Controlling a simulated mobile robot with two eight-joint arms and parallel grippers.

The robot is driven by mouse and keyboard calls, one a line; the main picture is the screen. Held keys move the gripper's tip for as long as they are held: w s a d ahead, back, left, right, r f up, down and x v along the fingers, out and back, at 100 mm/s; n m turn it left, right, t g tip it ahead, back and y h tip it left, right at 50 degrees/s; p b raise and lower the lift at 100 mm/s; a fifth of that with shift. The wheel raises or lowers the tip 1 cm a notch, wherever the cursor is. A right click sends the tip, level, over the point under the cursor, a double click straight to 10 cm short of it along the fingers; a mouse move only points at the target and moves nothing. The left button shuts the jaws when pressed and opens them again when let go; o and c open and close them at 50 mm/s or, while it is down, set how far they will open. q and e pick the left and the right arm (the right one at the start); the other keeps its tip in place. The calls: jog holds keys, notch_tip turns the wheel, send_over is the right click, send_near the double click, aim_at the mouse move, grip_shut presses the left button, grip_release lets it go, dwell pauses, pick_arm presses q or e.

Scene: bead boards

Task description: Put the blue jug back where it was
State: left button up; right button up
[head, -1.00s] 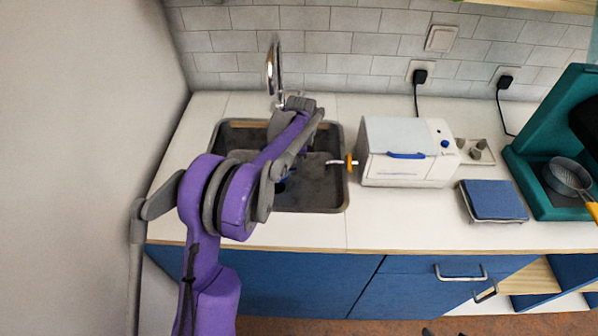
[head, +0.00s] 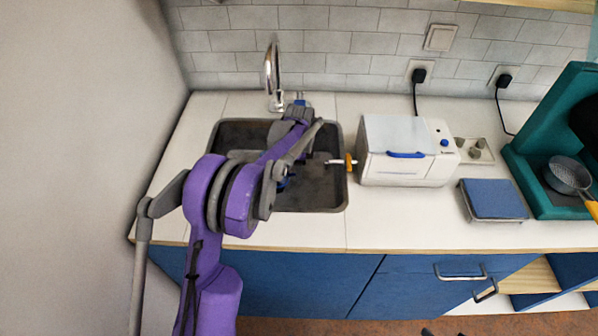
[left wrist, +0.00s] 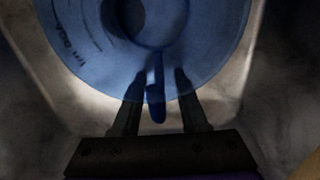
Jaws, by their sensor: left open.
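The blue jug (left wrist: 205,35) fills the top of the left wrist view, a see-through round body with print on it. Its handle (left wrist: 156,98) points down between the two fingers of my left gripper (left wrist: 157,84). The fingers stand apart, with a gap on each side of the handle. In the head view my left gripper (head: 298,114) is at the back of the sink, near the tap. A small blue bit (head: 299,101) shows just beyond it, probably the jug; my arm hides the rest. My right gripper is not seen.
The sink (head: 322,198) lies under my left arm, with the tap (head: 273,78) behind it. A white box with a blue handle (head: 398,172) stands right of the sink. A blue-topped scale-like block (head: 494,199) and a teal stand (head: 537,160) are further right. The front counter is clear.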

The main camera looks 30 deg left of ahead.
pick_arm(q)
jog(key=shift+r, duration=0.3)
notch_tip(320, 180, up, 12)
jog(key=shift+f+p, duration=0.1)
jog(key=shift+p, duration=0.4)
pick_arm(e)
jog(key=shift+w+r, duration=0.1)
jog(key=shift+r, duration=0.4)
pick_arm(q)
jog(key=shift+d, duration=0.1)
